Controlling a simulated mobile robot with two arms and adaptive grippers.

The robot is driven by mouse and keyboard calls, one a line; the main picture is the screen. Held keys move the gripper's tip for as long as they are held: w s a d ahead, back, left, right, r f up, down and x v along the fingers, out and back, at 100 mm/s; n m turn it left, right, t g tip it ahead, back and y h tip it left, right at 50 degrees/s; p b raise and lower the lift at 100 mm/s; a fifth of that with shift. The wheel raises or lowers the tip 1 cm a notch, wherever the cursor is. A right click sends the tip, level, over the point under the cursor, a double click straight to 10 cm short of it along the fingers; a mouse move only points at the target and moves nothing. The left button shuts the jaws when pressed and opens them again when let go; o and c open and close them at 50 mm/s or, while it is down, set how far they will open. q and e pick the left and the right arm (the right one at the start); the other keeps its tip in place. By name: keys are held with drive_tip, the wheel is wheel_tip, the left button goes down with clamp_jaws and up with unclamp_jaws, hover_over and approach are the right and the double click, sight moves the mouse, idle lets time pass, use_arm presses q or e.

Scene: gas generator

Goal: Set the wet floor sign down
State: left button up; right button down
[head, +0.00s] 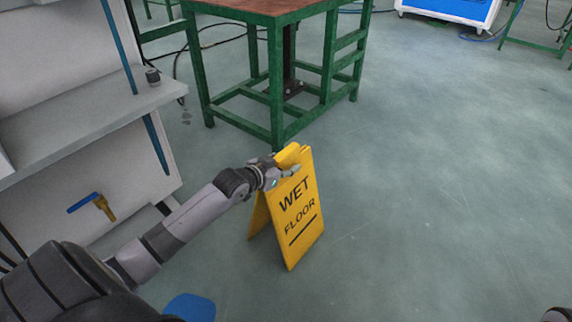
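The wet floor sign (301,217) is a yellow folding A-frame with black lettering, in the middle of the head view. It is upright with its legs spread, and its feet appear at floor level; I cannot tell for certain whether they touch. My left gripper (289,168) is at the top of the sign, at its upper edge. The fingers overlap the yellow top, and their closure is too small to make out. Of my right arm only a dark bit shows in the bottom right corner; its gripper is out of view.
A green metal table (277,110) with a reddish top stands just behind the sign. A grey workbench (95,125) with a blue-handled valve (92,204) is on the left. A blue object (190,307) lies at the bottom. Open floor (440,180) stretches to the right.

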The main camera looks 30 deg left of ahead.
use_arm(q)
drive_tip(key=shift+o, duration=0.7)
drive_tip(key=shift+r, duration=0.1)
